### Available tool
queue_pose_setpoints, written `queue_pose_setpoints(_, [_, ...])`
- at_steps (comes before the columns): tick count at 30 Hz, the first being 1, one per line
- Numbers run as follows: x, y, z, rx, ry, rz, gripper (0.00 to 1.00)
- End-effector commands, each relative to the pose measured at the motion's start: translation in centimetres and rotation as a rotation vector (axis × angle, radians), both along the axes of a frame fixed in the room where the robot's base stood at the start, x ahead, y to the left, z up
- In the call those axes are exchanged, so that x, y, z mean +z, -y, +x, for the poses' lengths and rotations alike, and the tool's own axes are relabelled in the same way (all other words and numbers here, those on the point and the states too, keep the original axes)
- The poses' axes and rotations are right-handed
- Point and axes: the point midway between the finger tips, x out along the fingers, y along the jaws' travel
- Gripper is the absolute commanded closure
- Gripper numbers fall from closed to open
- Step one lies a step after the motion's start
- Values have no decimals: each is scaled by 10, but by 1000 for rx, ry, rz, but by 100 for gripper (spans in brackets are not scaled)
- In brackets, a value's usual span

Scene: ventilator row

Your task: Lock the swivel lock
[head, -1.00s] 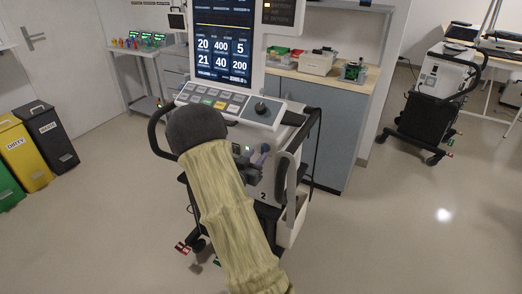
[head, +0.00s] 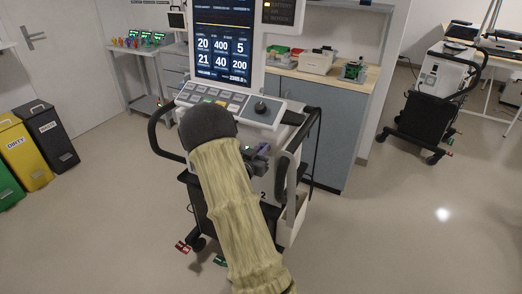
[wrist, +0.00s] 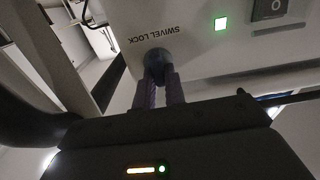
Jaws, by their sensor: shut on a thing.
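The swivel lock (wrist: 156,57) is a small round dark blue-grey knob on the pale panel of the ventilator (head: 270,112). Its label, SWIVEL LOCK, reads upside down beside it in the wrist view. My gripper (wrist: 160,76) has its two purple fingers closed on the knob from below in that view. The fingers cover part of the knob, so its exact turn angle cannot be told.
A green light (wrist: 221,23) and a dark switch (wrist: 270,8) sit on the same panel. The ventilator's right handle (head: 305,140) stands close to my arm. Bins (head: 50,135) stand at the left, and a second cart (head: 432,100) at the right. Floor between is clear.

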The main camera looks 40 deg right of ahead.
Motion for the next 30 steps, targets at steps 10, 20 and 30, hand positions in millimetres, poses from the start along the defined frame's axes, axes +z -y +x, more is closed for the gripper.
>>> queue_pose_setpoints(10, [1,-1,1,1,-75,-32,100])
queue_pose_setpoints(20, [2,-2,3,3,-286,-127,100])
queue_pose_setpoints(30, [0,-4,6,3,-580,-257,100])
